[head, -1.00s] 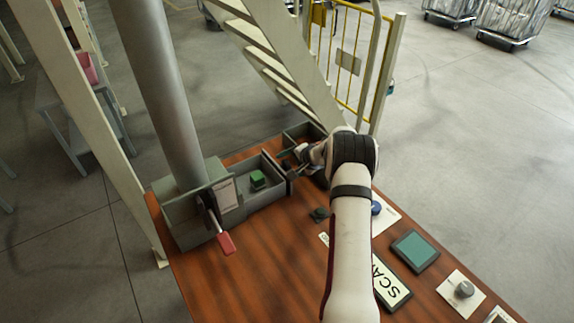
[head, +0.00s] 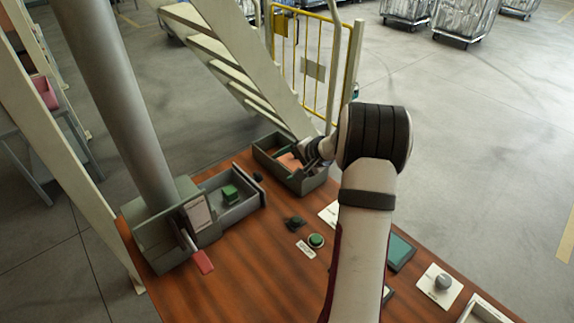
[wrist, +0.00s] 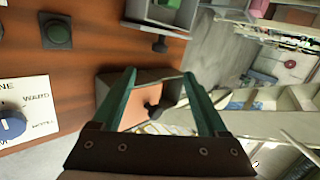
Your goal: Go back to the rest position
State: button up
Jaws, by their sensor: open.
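My gripper (head: 312,152) is at the far edge of the wooden table, over the grey open bin (head: 318,182). In the wrist view my gripper (wrist: 159,74) has its two green fingers spread apart with nothing gripped between them. An orange item (head: 289,162) lies inside the bin, and a small black thing shows beside it in the wrist view. My gripper and wrist partly hide the bin in the head view.
A grey drawer (head: 258,203) holding a green block (head: 230,192) stands open at left, near a red-handled lever (head: 203,262). Green push button (head: 316,241), teal panel (head: 400,252) and a knob plate (head: 440,288) are on the table. White stairs (head: 235,70) rise behind the bin.

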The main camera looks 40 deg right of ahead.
jog(key=shift+s+r, duration=0.1)
dwell(0.3)
jog(key=s+a+r+n+g+y, duration=0.1)
jog(key=s+a+r+n+g, duration=0.15)
jog(key=a, duration=0.65)
jog(key=s+a+r+n+g+y, duration=0.15)
jog(key=s+a+r, duration=0.25)
jog(key=a, duration=0.6)
jog(key=s+a+r+n+g+y, duration=0.1)
jog(key=s+a+r+n, duration=0.2)
jog(key=a, duration=0.6)
jog(key=s+a+n+g+h, duration=0.1)
jog(key=s+a+g, duration=0.1)
jog(key=s, duration=0.8)
jog(key=s+a+f+n+g+h, duration=0.1)
jog(key=s+a, duration=0.3)
jog(key=s, duration=0.6)
jog(key=shift+s+f+n+g+h, duration=0.35)
jog(key=shift+n+g+h, duration=0.15)
jog(key=shift+n+h, duration=0.2)
